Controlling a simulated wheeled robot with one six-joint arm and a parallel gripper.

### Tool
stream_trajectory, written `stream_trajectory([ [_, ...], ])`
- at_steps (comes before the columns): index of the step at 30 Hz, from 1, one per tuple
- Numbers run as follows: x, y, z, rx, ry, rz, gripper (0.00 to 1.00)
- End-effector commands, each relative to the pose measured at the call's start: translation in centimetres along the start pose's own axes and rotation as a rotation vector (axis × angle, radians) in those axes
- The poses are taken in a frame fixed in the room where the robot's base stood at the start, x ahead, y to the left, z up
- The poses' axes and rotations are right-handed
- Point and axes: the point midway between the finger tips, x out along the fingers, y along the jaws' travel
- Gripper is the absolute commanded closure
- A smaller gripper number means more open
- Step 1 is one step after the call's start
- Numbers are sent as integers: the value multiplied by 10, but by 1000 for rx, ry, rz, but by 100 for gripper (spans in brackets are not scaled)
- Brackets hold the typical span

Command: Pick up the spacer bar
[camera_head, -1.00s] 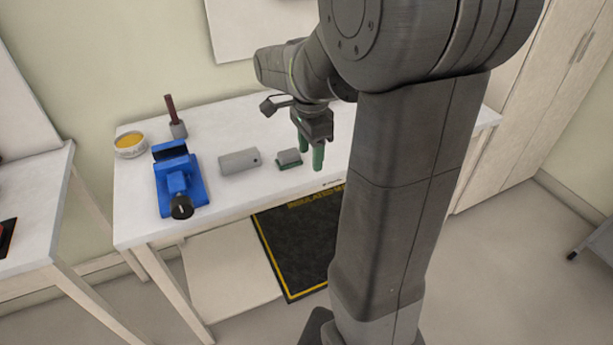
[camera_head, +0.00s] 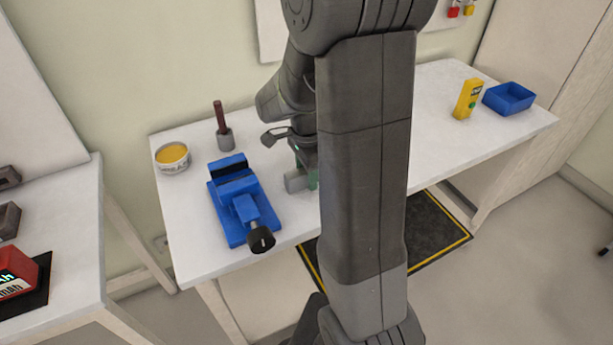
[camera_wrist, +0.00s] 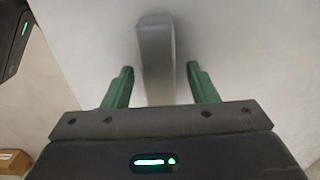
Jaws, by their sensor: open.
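The spacer bar looks like a plain grey block. In the wrist view the bar (camera_wrist: 155,50) runs lengthwise between the two green fingers of my gripper (camera_wrist: 160,72), with a gap showing on each side. In the head view the bar's end (camera_head: 295,183) shows on the white table beside my gripper (camera_head: 306,172); the rest is hidden behind my arm. My gripper is open and low over the table, with its fingers on either side of the bar.
A blue vise (camera_head: 238,200) stands just left of the bar. Behind it are a yellow-filled tin (camera_head: 173,158) and a grey holder with a brown-handled tool (camera_head: 224,135). A yellow container (camera_head: 467,99) and blue bin (camera_head: 508,98) stand at the right. My arm hides the table's middle.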

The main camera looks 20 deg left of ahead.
Motion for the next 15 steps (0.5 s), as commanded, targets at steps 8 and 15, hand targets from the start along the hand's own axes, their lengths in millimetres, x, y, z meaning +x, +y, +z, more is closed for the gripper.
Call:
stream_trajectory([
  [8, 0, 0, 0, 0, 0, 0, 85],
  [15, -1, 0, 0, 0, 0, -1, 100],
])
